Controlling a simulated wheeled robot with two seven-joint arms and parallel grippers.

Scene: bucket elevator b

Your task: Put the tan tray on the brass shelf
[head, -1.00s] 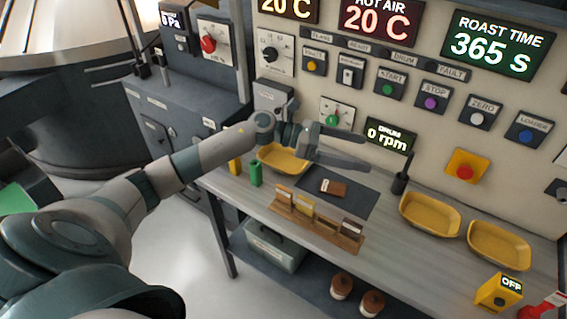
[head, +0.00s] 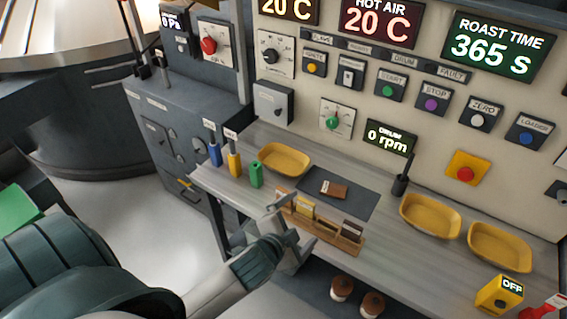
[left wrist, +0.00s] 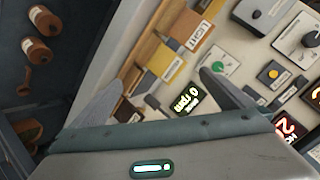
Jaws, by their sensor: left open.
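Three similar yellow-tan trays lie on the grey bench: one at the left (head: 284,158), one at the right (head: 430,215) and one further right (head: 499,247). I cannot tell which of them is the tan one. No brass shelf can be made out. My left gripper (head: 293,222) is open and empty at the bench's front edge, beside the wooden card rack and clear of all the trays. Its spread fingers (left wrist: 165,92) show in the left wrist view with nothing between them. My right gripper is not in view.
The wooden rack (head: 349,245) holds several cards. A dark mat (head: 352,200) with a brown item lies behind it. Blue, yellow and green (head: 256,174) handles stand at left. A dark brush-like tool (head: 401,183) stands before the control panel. Brown jars (head: 341,289) sit below the bench.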

